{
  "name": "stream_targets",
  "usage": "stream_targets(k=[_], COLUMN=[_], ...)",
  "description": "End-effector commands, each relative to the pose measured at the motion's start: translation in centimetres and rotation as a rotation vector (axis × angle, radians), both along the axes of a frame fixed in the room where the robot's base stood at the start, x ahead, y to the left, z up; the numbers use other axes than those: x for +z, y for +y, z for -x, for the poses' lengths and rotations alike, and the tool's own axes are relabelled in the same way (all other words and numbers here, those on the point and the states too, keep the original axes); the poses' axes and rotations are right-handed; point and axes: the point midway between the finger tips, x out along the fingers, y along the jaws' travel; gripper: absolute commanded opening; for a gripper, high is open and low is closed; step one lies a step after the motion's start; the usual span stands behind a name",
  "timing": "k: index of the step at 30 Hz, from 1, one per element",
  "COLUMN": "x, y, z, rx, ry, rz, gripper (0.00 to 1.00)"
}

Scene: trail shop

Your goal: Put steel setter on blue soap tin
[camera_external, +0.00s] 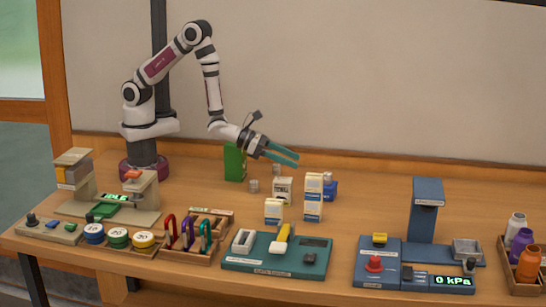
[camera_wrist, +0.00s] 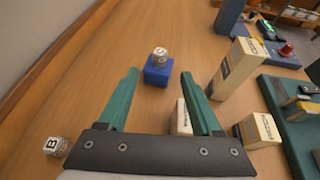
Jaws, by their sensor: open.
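The blue soap tin (camera_wrist: 157,75) is a small blue block on the table, ahead of my fingertips in the wrist view; it also shows at the middle right of the external view (camera_external: 331,189), partly behind a white carton. A small silvery cylinder, apparently the steel setter (camera_wrist: 160,54), sits upright on top of the tin, apart from my fingers. My gripper (camera_external: 297,159) has teal fingers, spread open and empty, held above the table. In the wrist view my gripper (camera_wrist: 159,76) has the tin and setter in line with the gap between its fingers.
A similar silvery cylinder marked B (camera_wrist: 55,146) stands at lower left. White cartons (camera_external: 313,197) stand close to the tin. A green box (camera_external: 234,162) is behind. A teal station (camera_external: 277,265) and a blue gauge station (camera_external: 415,285) fill the front. The table behind the tin is clear.

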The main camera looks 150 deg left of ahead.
Motion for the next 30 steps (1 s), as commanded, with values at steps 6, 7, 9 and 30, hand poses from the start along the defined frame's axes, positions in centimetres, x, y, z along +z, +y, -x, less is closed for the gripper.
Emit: stream_targets(k=[6,7,9,30], x=[6.9,9.4,14.6,12.7], y=[1.1,1.2,0.1,-28.8], z=[1.8,3.0,7.4,24.8], rx=[0.215,0.308,0.562,1.524], ry=[-0.113,-0.162,-0.291,-0.360], rz=[-0.055,-0.062,-0.033,1.170], gripper=[0.66,0.66,0.66,0.66])
